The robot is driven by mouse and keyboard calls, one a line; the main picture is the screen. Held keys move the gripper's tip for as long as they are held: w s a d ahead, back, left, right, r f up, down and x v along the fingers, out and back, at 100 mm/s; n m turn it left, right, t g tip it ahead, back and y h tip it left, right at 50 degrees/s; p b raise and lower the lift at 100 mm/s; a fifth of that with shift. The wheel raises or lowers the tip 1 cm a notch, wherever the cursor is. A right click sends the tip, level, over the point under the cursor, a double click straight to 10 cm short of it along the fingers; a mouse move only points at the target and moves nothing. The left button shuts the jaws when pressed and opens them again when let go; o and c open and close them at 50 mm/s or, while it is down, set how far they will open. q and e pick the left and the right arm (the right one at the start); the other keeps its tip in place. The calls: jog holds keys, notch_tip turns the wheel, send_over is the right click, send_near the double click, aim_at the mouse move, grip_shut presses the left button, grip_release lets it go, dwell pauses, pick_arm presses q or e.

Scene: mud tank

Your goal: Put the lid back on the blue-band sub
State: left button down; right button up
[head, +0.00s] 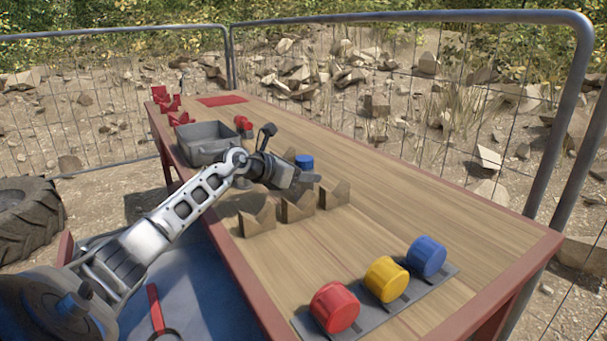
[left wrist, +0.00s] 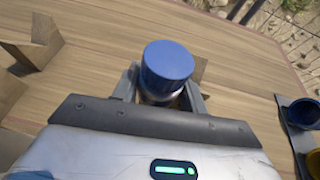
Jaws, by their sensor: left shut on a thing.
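My left gripper (head: 298,178) is shut on a cylinder with a blue top (head: 304,161), above the wooden table. In the left wrist view the blue top (left wrist: 167,64) sits on a silver body (left wrist: 160,98), between the fingers of the gripper (left wrist: 163,90). I cannot tell whether the blue part is a separate lid or a band. Three wooden notched blocks stand beside and below the gripper, the nearest block (head: 257,216) empty. A larger blue cup-like piece (head: 427,257) lies on a grey strip at the right. My right gripper is not in view.
The grey strip (head: 400,304) also carries a red piece (head: 335,307) and a yellow piece (head: 386,279). A grey bin (head: 207,143) stands behind my left arm, with small red items (head: 243,123) beside it. A red mat (head: 222,100) lies at the far end. The table's middle right is clear.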

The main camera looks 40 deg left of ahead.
pick_arm(q)
jog(key=c, duration=0.8)
grip_release()
jog(key=shift+f, duration=0.1)
jog(key=shift+o, duration=0.2)
jog(key=shift+r, duration=0.25)
jog(key=shift+s+a, duration=0.1)
jog(key=shift+s, duration=0.25)
jog(key=v, duration=1.1)
jog(key=shift+s+r, duration=0.1)
jog(key=shift+s, duration=0.05)
